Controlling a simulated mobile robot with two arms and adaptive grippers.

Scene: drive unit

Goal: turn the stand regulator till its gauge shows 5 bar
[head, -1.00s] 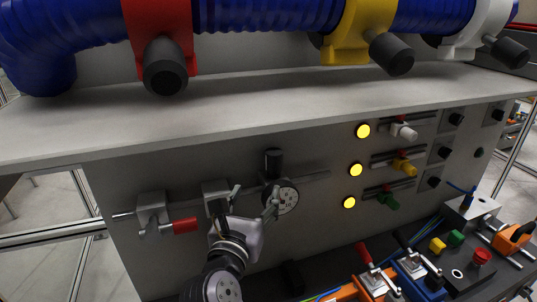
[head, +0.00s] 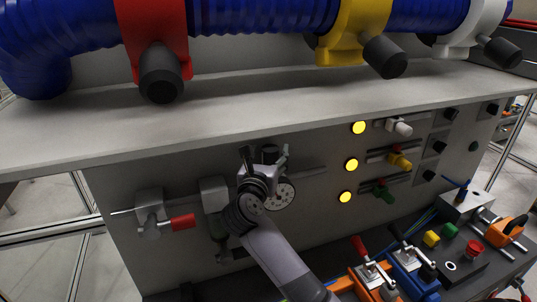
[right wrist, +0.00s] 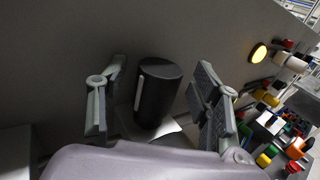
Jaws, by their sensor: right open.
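The stand regulator's black knob (head: 270,155) sits on the front panel, partly hidden by my right gripper in the head view. Its round gauge (head: 281,197) is just below, partly covered by the gripper; its reading is too small to make out. My right gripper (head: 265,153) is open, with a finger on each side of the knob. In the right wrist view the knob (right wrist: 158,95) is a black cylinder with a white mark, standing between the spread fingers (right wrist: 161,78). Gaps show on both sides, so the fingers appear apart from it. My left gripper is not in view.
A red-handled valve (head: 182,221) is on the panel to the left. The worktop (head: 230,118) overhangs above, carrying a blue hose (head: 265,14) with clamps. Yellow lamps (head: 351,165) and small valves (head: 397,161) are to the right. Levers (head: 362,250) stand on a lower bench.

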